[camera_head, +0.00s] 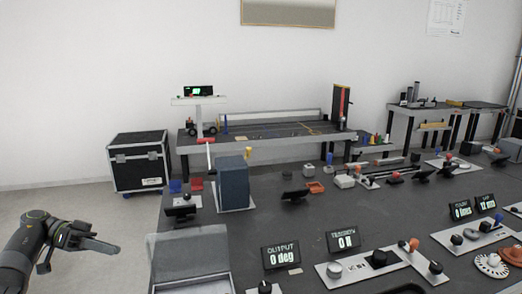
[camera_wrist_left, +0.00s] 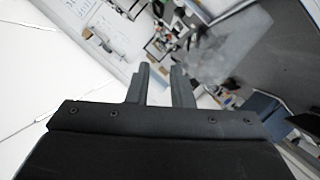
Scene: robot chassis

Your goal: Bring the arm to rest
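My left arm comes in from the left edge of the head view. Its dark gripper (camera_head: 116,247) hangs over the light floor, left of the dark table (camera_head: 290,215) and apart from it. In the left wrist view the two fingers (camera_wrist_left: 160,70) stand apart with a gap between them, and nothing is held. The left gripper touches nothing that I can see. My right gripper is not in view.
A box with a raised clear lid (camera_head: 190,255) stands at the table's near left edge, closest to the gripper. A blue-grey block (camera_head: 232,182) stands behind it. A black case (camera_head: 140,162) is on the floor further back. The floor around the gripper is clear.

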